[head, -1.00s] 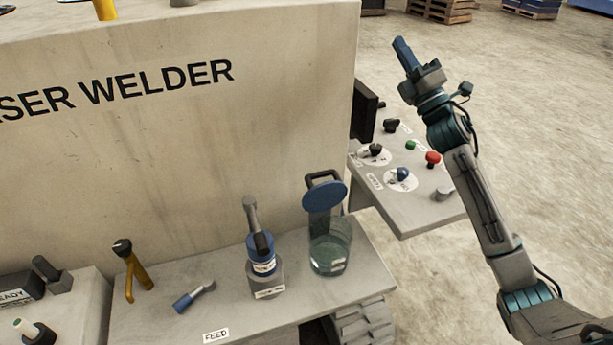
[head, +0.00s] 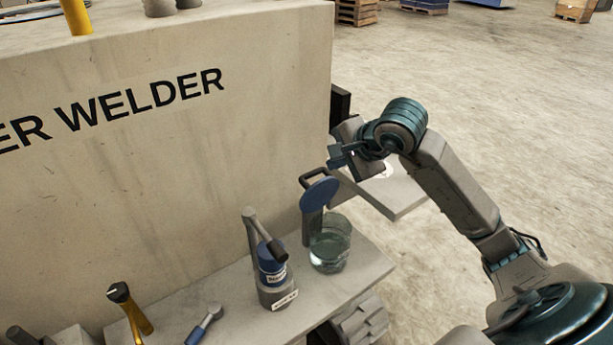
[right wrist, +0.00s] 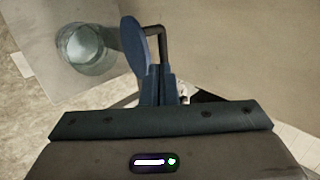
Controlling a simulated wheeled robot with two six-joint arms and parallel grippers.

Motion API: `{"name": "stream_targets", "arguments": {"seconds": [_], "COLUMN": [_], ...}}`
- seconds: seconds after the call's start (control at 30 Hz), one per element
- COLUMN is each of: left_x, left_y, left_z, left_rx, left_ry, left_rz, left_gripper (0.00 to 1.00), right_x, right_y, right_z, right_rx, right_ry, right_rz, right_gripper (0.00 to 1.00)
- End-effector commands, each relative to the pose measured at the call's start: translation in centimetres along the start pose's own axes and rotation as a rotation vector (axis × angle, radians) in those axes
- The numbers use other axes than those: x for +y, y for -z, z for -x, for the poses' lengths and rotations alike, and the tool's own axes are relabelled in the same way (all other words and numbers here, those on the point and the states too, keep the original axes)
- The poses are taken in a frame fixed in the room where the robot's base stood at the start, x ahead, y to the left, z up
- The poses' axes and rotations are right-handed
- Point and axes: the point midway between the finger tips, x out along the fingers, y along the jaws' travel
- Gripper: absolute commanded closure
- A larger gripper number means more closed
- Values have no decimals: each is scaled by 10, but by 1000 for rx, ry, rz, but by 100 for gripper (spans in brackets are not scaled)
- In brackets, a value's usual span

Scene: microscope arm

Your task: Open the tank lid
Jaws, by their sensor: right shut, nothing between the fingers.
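The tank is a clear glass cylinder (head: 330,250) on the grey bench, with liquid in it. Its round blue lid (head: 319,193) stands raised and steeply tilted, clear of the rim, with a dark loop handle (head: 314,174) on its back. In the right wrist view the lid (right wrist: 133,45) is just ahead of the fingers, and the glass (right wrist: 85,45) is to the left. My right gripper (head: 335,157) is shut and empty, close to the handle and above the lid. In the right wrist view its fingers (right wrist: 160,82) overlap the lid's lower edge; I cannot tell whether they touch. My left gripper is out of view.
A blue and grey bottle-like device (head: 273,270) with a lever stands left of the tank. A yellow-handled tool (head: 130,308) and a small blue-grey tool (head: 205,325) are farther left. The large welder housing (head: 170,150) rises behind. A side panel (head: 400,195) lies beneath my right arm.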

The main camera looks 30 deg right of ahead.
Motion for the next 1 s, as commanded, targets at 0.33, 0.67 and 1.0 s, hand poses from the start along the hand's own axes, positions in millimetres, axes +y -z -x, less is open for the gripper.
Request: {"name": "stream_targets", "arguments": {"seconds": [0.33, 0.67, 1.0], "left_x": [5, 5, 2], "left_y": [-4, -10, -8], "left_z": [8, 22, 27], "left_rx": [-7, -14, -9], "left_ry": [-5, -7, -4], "left_rz": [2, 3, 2], "left_gripper": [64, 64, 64], "right_x": [2, 2, 3], "right_y": [9, 11, 14], "right_z": [-19, -71, -97], "right_rx": [51, 50, 53], "right_ry": [-9, -10, -6], "right_rz": [5, 5, 8], "right_gripper": [100, 100, 100]}}
